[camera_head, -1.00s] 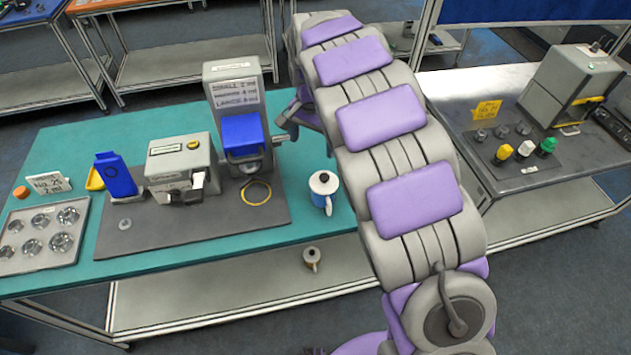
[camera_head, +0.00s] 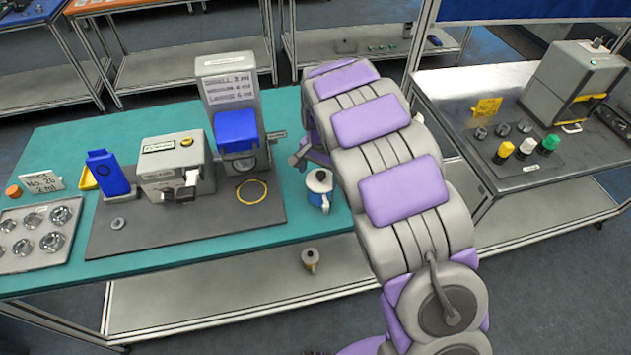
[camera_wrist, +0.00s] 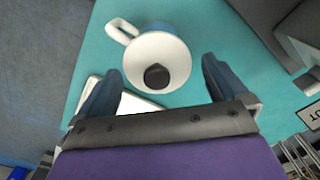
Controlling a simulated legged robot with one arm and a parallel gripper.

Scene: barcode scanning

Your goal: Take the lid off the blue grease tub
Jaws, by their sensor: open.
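The blue grease tub (camera_head: 318,198) stands upright near the right edge of the teal table, with a white side handle. Its white lid (camera_head: 319,181) is on top and has a dark round knob. In the wrist view the lid (camera_wrist: 143,52) is seen from above, with the knob (camera_wrist: 157,77) facing me and a little of the blue wall (camera_wrist: 172,30) showing. My gripper (camera_wrist: 162,76) is open and empty, with one dark finger to each side of the knob in the picture. In the head view my arm hides most of the gripper; its grey tip shows just up-left of the tub.
A grey dispenser with a blue bin (camera_head: 236,130) stands left of the tub on a dark mat (camera_head: 215,222). A yellow ring (camera_head: 252,192) lies on the mat. A smaller lidded pot (camera_head: 310,261) stands on the lower shelf (camera_head: 200,290). A grey workbench (camera_head: 450,110) is at right.

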